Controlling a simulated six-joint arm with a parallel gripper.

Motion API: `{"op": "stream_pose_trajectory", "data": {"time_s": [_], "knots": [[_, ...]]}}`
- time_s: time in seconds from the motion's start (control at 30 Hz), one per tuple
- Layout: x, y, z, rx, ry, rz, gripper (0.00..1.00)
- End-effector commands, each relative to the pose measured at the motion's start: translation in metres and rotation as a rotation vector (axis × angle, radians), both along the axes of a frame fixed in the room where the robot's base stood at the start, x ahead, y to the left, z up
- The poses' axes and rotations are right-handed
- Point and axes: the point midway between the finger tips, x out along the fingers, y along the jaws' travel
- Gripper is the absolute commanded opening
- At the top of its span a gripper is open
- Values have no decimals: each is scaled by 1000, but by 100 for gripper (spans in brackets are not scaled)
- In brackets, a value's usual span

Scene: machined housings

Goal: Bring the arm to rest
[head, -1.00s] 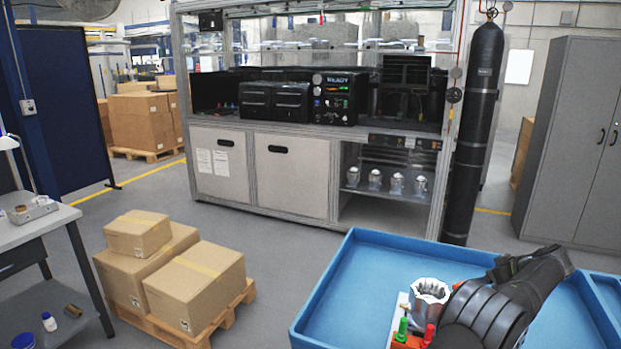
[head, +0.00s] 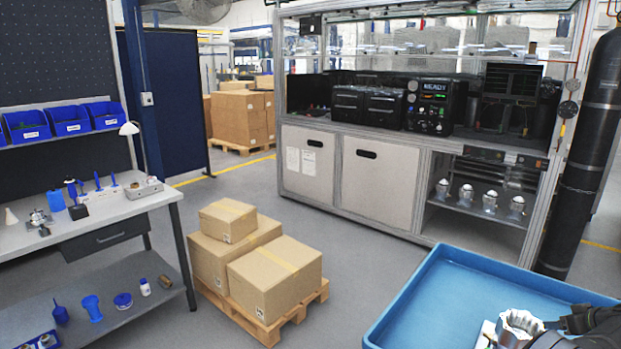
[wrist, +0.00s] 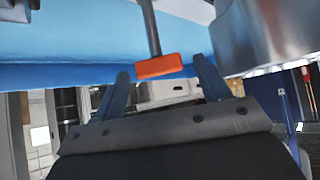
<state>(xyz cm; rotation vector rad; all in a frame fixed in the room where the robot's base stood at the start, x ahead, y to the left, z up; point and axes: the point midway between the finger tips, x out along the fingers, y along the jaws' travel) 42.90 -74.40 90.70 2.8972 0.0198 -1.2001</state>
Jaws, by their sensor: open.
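My gripper (wrist: 160,68) is open in the wrist view, its two blue-grey fingers apart. An orange block (wrist: 158,67) on a grey rod shows between the fingertips in the picture; I cannot tell how far off it is, and neither finger is seen gripping it. A large shiny metal body (wrist: 262,35) is close on the right. In the head view a silver machined housing (head: 518,328) with a scalloped rim stands in the blue tray (head: 445,275) at the lower right. My dark arm is at that corner, cut off by the frame, and hides part of the housing.
Cardboard boxes (head: 275,275) are stacked on a pallet at the centre. A workbench (head: 100,225) with blue bins (head: 70,120) is at the left. A machine cabinet (head: 375,180) and a dark gas cylinder (head: 590,150) stand behind. The left part of the tray is clear.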

Motion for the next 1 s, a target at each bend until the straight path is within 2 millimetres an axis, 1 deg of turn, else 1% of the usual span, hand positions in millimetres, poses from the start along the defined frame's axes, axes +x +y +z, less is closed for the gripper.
{"op": "stream_pose_trajectory", "data": {"time_s": [0.17, 0.27, 1.0], "knots": [[-5, 0, 5, 0, 0, 0, 69], [-14, -1, 14, 0, 0, 0, 69], [-117, -2, 118, -2, 0, -1, 69]]}}
